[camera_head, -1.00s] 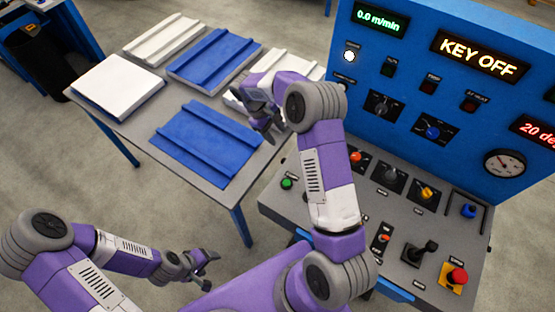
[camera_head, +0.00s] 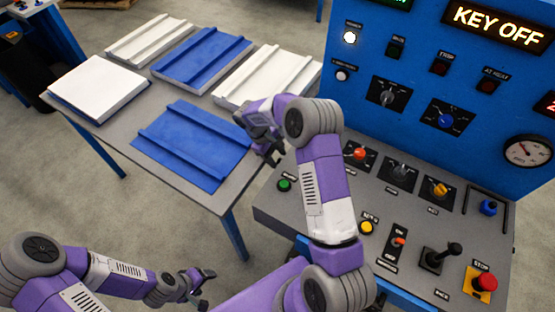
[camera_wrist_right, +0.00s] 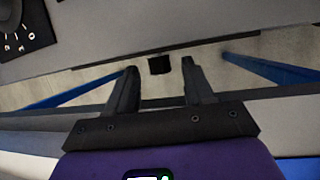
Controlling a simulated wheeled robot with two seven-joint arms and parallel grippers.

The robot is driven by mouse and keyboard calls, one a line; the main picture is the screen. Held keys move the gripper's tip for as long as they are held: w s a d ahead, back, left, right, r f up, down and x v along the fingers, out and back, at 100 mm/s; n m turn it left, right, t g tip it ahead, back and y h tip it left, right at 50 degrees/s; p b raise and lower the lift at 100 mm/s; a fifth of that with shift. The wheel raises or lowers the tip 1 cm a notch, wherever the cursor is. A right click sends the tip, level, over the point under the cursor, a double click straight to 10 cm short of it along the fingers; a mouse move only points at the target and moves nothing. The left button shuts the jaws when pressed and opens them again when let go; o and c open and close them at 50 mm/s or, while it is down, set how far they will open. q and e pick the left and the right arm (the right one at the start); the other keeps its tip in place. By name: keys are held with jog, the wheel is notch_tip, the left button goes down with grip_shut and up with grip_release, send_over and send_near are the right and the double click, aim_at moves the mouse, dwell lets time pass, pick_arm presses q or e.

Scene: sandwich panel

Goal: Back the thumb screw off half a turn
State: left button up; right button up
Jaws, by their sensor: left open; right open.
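A small blue knob (camera_head: 488,207) stands beside a black bracket at the right of the sloped console; it may be the thumb screw, but I cannot tell for sure. My right gripper (camera_head: 262,139) is open and empty, to the left of the console near the table edge, well away from that knob. My left gripper (camera_head: 203,288) is open and empty, low at the left over the floor.
The console (camera_head: 330,205) carries a green button (camera_head: 284,185), a yellow button (camera_head: 366,227), several rotary knobs, a black joystick (camera_head: 440,256) and a red stop button (camera_head: 485,283). A blue upright panel reads KEY OFF (camera_head: 497,25). A grey table (camera_head: 120,130) holds white and blue panels.

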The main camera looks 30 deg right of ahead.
jog(key=shift+s+d+f, duration=0.15)
jog(key=shift+d+f, duration=0.05)
jog(key=shift+f, duration=0.35)
grip_shut()
jog(key=shift+d+r+g+y+p, duration=0.15)
jog(key=shift+r+g+y+p, duration=0.2)
jog(key=shift+y+p, duration=0.65)
jog(key=shift+d+f+n+g+p, duration=0.15)
jog(key=shift+n+g+p, duration=0.15)
jog(key=shift+p, duration=0.3)
jog(key=shift+w+d+f+n+g+y, duration=0.15)
jog(key=shift+g+y, duration=0.2)
jog(key=shift+y, duration=0.35)
jog(key=shift+w+f+n+g+y, duration=0.15)
jog(key=shift+g+y, duration=0.15)
jog(key=shift+y, duration=0.4)
jog(key=shift+r, duration=0.1)
